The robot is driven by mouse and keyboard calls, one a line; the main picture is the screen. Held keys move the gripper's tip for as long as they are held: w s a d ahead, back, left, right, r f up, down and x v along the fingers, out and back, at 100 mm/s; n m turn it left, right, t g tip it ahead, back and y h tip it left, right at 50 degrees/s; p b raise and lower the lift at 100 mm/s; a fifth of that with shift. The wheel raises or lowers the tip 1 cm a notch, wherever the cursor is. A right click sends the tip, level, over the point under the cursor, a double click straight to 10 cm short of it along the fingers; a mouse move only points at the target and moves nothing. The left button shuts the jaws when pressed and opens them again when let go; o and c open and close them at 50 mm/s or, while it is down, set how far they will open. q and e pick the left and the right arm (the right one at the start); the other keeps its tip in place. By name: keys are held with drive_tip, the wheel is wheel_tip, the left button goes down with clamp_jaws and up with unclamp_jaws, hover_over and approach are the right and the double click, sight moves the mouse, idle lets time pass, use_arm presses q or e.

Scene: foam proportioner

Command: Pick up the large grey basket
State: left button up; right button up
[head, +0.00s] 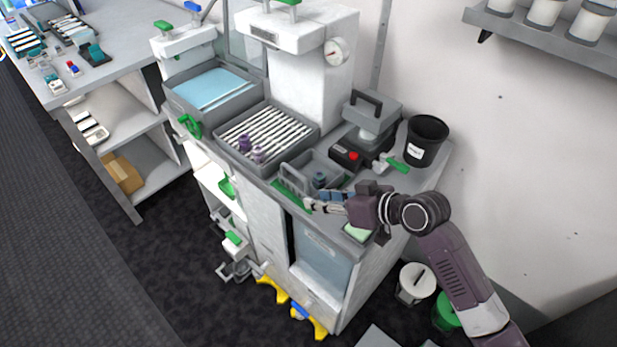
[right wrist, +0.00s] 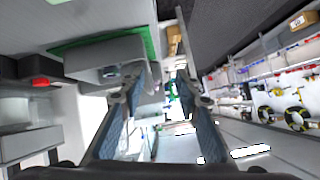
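A grey basket (head: 322,166) with an upright handle at its left end sits on the machine's top, near the front edge. A small dark bottle (head: 319,180) shows at it. My right gripper (head: 309,204) is just in front of the basket, close to its handle side; I cannot tell whether it touches. In the right wrist view its two fingers (right wrist: 154,92) stand apart, with nothing visibly clamped between them. A grey box-like body over a green strip, which looks like the basket (right wrist: 105,62), lies left of the fingers there. My left gripper is not in view.
Behind the basket is a grey tray of white slats (head: 293,138) with purple pieces. A black-and-red device (head: 347,157), a grey handled case (head: 369,118) and a black bucket (head: 427,140) stand to the right. A wall shelf (head: 545,35) is at upper right.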

drive_tip(key=y, duration=0.1)
approach(298, 173)
drive_tip(key=x, duration=0.2)
drive_tip(key=shift+t, duration=0.3)
drive_tip(key=p+x, duration=0.2)
drive_tip(key=x, duration=0.5)
drive_tip(key=shift+a+f, duration=0.1)
drive_tip(key=shift+f, duration=0.05)
drive_tip(key=shift+w+a+f, duration=0.2)
drive_tip(key=shift+a+f, duration=0.05)
drive_tip(key=shift+c, duration=0.5)
clamp_jaws()
